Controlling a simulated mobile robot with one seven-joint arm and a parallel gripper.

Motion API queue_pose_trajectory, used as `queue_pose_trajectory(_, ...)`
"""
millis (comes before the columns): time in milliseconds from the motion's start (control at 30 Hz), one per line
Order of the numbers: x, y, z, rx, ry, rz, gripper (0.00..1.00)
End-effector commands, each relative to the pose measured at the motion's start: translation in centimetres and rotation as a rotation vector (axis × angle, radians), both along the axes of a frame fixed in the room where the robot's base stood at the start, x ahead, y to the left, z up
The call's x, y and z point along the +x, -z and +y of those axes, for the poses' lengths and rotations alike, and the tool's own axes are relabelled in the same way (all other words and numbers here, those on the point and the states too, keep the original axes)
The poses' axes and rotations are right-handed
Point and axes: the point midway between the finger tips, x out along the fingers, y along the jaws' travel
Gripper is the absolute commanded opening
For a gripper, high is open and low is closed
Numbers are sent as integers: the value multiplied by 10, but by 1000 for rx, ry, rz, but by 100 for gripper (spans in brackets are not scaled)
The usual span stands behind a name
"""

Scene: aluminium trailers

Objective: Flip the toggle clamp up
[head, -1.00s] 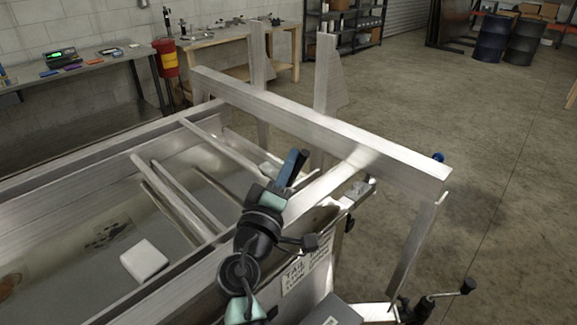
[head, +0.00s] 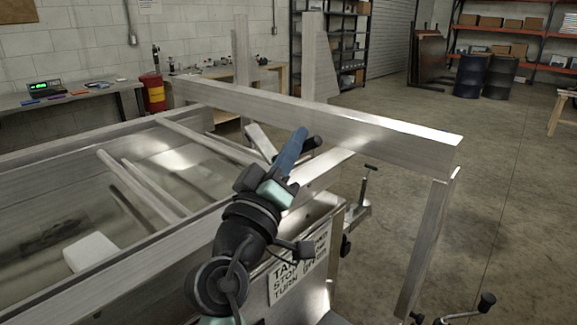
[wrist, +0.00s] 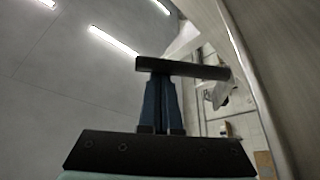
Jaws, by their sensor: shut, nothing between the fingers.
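My gripper (head: 294,150) has blue fingers pointing up and right, just in front of the raised rail. In the wrist view the fingers (wrist: 162,103) are together with nothing between them. A black grip (head: 313,143), apparently the toggle clamp's handle, shows just beyond the fingertips. In the wrist view a dark bar (wrist: 185,68) lies across the fingertips, seemingly touching or very close. A pale metal piece (head: 260,140) slants up left of the fingers; I cannot tell if it belongs to the clamp. The clamp's base is hidden behind my gripper and arm.
A long aluminium rail (head: 370,130) crosses behind my gripper. The trailer's side beam (head: 160,243) runs below left. A T-handled fitting (head: 367,183) and a lettered sign (head: 300,268) are close on the right.

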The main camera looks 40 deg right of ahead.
Motion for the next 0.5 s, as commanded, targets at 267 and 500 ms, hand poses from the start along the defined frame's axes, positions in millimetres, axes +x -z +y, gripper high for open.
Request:
queue_pose_trajectory(267, -13, 17, -1, -1, 0, 1, 0)
queue_pose_trajectory(500, -19, 25, -1, -1, 0, 3, 0)
